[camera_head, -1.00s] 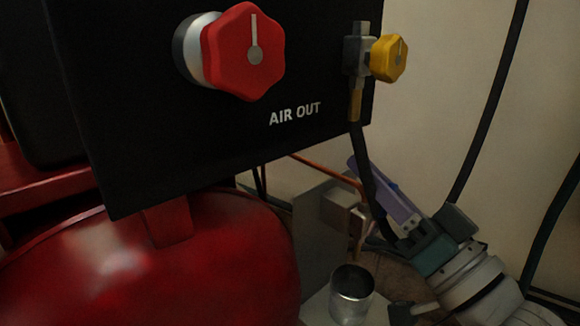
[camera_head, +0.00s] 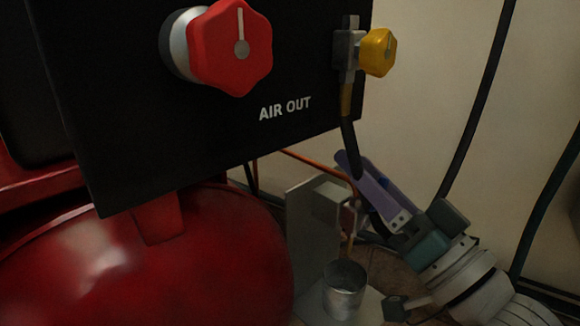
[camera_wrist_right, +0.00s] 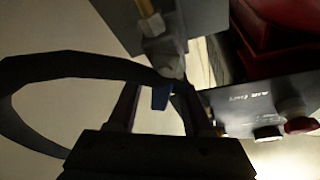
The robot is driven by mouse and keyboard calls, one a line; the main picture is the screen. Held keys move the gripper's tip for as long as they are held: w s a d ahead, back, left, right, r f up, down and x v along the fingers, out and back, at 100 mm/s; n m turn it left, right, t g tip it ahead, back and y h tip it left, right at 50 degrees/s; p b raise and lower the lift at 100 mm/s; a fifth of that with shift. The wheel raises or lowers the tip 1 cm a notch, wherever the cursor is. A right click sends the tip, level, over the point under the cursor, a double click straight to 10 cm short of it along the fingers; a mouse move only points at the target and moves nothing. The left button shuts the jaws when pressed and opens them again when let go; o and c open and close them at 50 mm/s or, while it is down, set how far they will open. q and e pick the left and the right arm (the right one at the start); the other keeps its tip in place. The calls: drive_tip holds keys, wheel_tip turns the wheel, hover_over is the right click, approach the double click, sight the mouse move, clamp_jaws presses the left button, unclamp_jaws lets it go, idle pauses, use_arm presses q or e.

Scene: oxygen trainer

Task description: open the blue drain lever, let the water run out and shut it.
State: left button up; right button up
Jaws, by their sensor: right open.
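The blue drain lever (camera_wrist_right: 160,97) shows as a small blue tab between the fingers of my right gripper (camera_wrist_right: 158,103) in the right wrist view. The gripper is open, with a finger on either side of the tab; I cannot tell whether either touches it. In the head view my right gripper (camera_head: 362,190) reaches in from the lower right, beside the drain fitting (camera_head: 349,215). The lever is mostly hidden there by a purple finger. A metal cup (camera_head: 345,288) stands below the fitting. No running water is discernible. My left gripper is not in view.
A black panel marked AIR OUT (camera_head: 220,130), with a red knob (camera_head: 232,48) and a yellow knob (camera_head: 379,52), overhangs at the upper left. A red tank (camera_head: 200,265) stands below it. A dark hose (camera_head: 352,145) hangs close to my right gripper.

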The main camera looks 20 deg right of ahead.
drive_tip(key=p+v, duration=0.2)
drive_tip(key=v, duration=0.7)
drive_tip(key=shift+s, duration=0.35)
